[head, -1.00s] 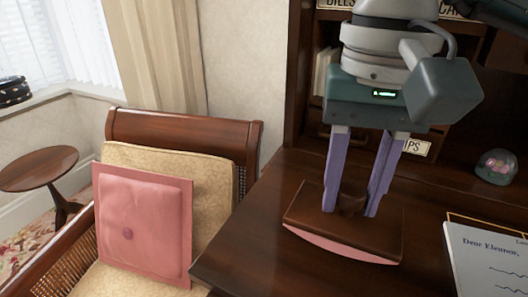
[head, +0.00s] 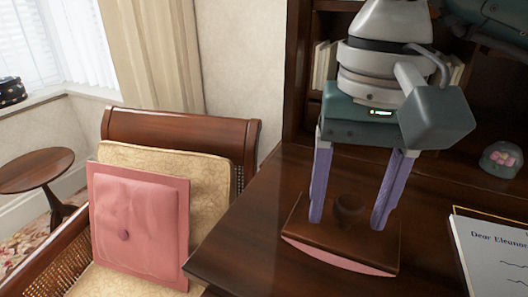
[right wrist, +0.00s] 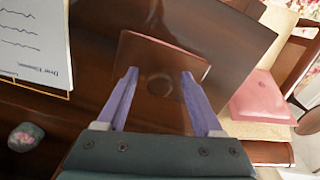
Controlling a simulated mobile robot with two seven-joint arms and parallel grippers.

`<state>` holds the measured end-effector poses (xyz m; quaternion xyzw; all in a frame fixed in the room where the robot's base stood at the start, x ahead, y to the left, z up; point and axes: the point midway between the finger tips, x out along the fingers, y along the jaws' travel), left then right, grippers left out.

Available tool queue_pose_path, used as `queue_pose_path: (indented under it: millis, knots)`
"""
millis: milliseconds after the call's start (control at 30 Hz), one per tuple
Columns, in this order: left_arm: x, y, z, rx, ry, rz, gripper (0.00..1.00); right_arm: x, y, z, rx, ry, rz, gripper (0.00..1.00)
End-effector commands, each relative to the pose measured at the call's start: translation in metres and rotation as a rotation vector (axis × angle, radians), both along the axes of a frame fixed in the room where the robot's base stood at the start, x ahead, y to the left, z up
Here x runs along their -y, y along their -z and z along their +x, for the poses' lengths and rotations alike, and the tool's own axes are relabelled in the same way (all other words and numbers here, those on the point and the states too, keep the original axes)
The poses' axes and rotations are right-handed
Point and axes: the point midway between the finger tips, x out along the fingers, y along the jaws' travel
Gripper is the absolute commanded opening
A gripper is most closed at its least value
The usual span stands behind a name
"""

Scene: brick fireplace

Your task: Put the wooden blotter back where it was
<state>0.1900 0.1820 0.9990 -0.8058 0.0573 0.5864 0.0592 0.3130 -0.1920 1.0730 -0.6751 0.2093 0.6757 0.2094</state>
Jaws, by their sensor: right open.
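The wooden blotter (head: 330,243), a dark brown block with a round knob (head: 349,207) on top and a pink underside edge, rests on the desk near its left front edge. My right gripper (head: 348,221) is open over it. Its two purple fingers stand on either side of the knob, with a gap showing on both sides. The right wrist view shows the blotter (right wrist: 165,52) beyond the open fingertips (right wrist: 159,73). My left gripper is not in view.
The dark wooden desk (head: 262,215) has clear room left of the blotter. A letter (head: 490,250) lies at the right and a glass paperweight (head: 502,158) stands behind it. Shelves rise behind. A chair with a pink cushion (head: 140,220) stands left of the desk.

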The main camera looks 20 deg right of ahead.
Motion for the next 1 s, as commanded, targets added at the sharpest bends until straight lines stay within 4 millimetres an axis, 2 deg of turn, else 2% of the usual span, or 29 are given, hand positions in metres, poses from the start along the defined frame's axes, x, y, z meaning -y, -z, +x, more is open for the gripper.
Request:
queue_pose_path:
  millis: [133, 267, 533, 600, 700, 833, 1000]
  knots:
    - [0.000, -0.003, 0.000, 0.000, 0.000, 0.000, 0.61, 0.000, -0.003, 0.000, 0.000, 0.000, 0.000, 0.68]
    - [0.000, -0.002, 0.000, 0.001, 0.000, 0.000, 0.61, 0.000, -0.014, 0.002, 0.006, 0.000, 0.000, 0.68]
    - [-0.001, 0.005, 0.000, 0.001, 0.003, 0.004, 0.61, 0.000, -0.078, 0.002, 0.010, -0.001, 0.000, 0.68]
    - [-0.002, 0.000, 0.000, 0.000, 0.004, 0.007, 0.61, 0.001, -0.093, 0.002, 0.007, -0.001, -0.001, 0.68]
    - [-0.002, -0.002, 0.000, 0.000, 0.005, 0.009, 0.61, 0.001, -0.107, 0.001, 0.006, 0.001, -0.002, 0.68]
    - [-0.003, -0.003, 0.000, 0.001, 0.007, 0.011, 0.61, 0.000, -0.119, 0.001, 0.003, 0.001, -0.001, 0.68]
    - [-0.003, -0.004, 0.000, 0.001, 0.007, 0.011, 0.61, 0.000, -0.124, 0.000, 0.000, 0.001, 0.000, 0.68]
